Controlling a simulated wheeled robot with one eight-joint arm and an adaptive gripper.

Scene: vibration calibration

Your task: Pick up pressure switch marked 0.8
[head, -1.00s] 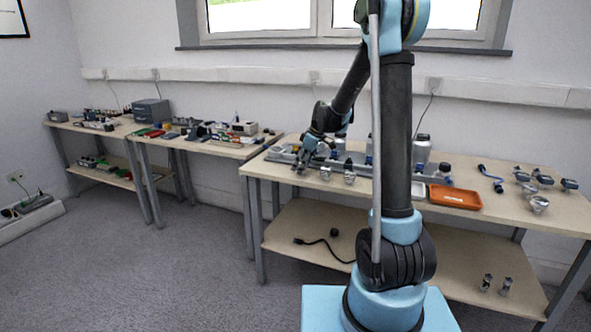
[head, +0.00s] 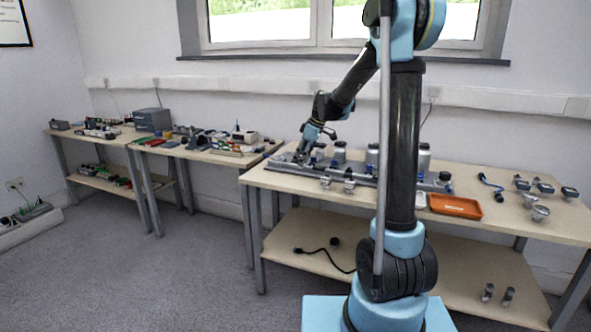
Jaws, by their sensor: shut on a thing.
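My gripper (head: 302,157) is at the left end of the right-hand bench, low over the grey rail (head: 283,164). It is shut on a small part that its fingers mostly hide; I cannot tell which part it is. No 0.8 marking is readable anywhere, so I cannot single out that pressure switch. Two small silver fittings (head: 349,187) stand on the bench just in front of the rail, to the right of my gripper. Several grey-headed devices (head: 543,187) stand at the right end of the bench.
Several grey bottle-like containers (head: 424,158) stand along the rail, partly behind my arm. The lower shelf (head: 400,262) holds a black cable and two small cylinders. Other benches (head: 204,154) stand at left.

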